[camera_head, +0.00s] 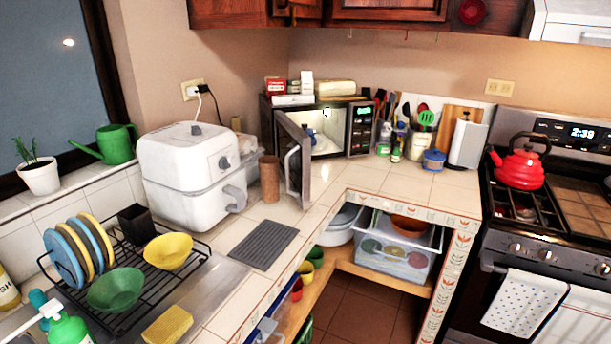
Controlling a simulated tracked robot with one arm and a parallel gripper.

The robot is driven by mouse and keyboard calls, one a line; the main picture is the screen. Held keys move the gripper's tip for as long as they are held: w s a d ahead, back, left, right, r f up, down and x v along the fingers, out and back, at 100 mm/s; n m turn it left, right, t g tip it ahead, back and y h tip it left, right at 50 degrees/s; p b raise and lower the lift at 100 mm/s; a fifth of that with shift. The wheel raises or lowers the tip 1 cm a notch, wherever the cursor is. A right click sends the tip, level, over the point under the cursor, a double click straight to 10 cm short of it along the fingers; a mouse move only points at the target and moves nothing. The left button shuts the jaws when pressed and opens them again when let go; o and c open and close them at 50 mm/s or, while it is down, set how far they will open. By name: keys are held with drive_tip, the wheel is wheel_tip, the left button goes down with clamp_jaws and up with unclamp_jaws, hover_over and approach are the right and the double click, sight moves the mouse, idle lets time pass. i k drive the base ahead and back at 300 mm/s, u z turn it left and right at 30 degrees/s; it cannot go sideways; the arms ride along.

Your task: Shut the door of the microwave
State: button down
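The microwave (361,128) stands in the corner of the tiled counter, with a lit inside and a control panel at its right. Its door (293,165) hangs wide open, hinged at the left and swung out toward me over the counter. The door's handle (290,172) shows on its near edge. A small bluish thing (311,137) shows inside; I cannot tell what it is. My gripper is not in view.
A white air fryer (190,170) and a brown cylinder (269,179) stand left of the door. Boxes (292,88) lie on top of the microwave. Utensils and jars (420,140) stand to its right. A dish rack (125,265) is at front left. Counter right of the door is clear.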

sight(293, 145)
drive_tip(key=z, duration=0.5)
drive_tip(key=i, duration=1.6)
drive_tip(key=u, duration=0.25)
